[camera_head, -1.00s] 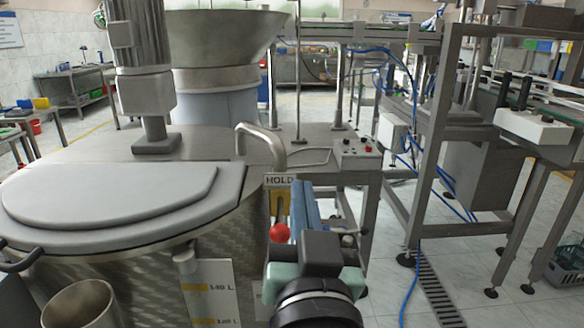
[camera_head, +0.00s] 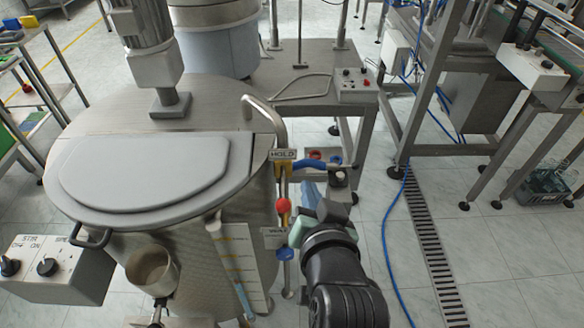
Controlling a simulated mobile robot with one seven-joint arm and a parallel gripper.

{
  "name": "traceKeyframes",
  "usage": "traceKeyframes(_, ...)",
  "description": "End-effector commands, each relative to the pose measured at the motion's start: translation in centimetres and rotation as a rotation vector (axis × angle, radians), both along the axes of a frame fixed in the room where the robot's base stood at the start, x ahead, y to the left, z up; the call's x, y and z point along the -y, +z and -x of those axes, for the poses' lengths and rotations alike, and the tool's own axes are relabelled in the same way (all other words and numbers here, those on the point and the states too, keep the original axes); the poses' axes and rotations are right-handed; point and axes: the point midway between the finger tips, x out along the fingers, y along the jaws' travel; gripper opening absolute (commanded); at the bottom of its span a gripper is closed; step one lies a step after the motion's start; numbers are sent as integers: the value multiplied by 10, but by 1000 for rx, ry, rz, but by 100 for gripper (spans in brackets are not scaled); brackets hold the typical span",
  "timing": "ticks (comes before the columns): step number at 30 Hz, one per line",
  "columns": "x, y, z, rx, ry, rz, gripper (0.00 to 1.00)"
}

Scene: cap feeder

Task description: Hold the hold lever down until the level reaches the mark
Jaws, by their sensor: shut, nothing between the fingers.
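The hold lever (camera_head: 283,205) has a red knob and sits under the HOLD label (camera_head: 283,154) on the right side of the steel tank (camera_head: 100,110). My gripper (camera_head: 299,232) has teal fingers and is shut and empty. It is just below and right of the red knob; I cannot tell whether they touch. A blue knob (camera_head: 285,254) is below it, by a partly hidden label. The level gauge (camera_head: 240,262) is a white scale with yellow marks on the tank front. Blue shows low in its tube (camera_head: 243,299); the target mark is not clear.
A control box (camera_head: 55,268) with dials and a steel cup (camera_head: 151,270) are at the lower left. A steel table (camera_head: 310,92) with a button box (camera_head: 356,86) stands behind. A blue hose (camera_head: 388,250) and a floor grate (camera_head: 430,250) lie on the right.

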Motion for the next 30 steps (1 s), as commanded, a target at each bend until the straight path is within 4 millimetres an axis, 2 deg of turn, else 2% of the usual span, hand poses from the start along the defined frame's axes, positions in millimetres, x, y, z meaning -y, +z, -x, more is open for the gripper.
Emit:
traceKeyframes(1, 1, 13, 4, -32, -2, -13, 0)
traceKeyframes(13, 0, 14, 30, -191, -3, -86, 0)
traceKeyframes(30, -1, 9, 30, -205, -3, -94, 0)
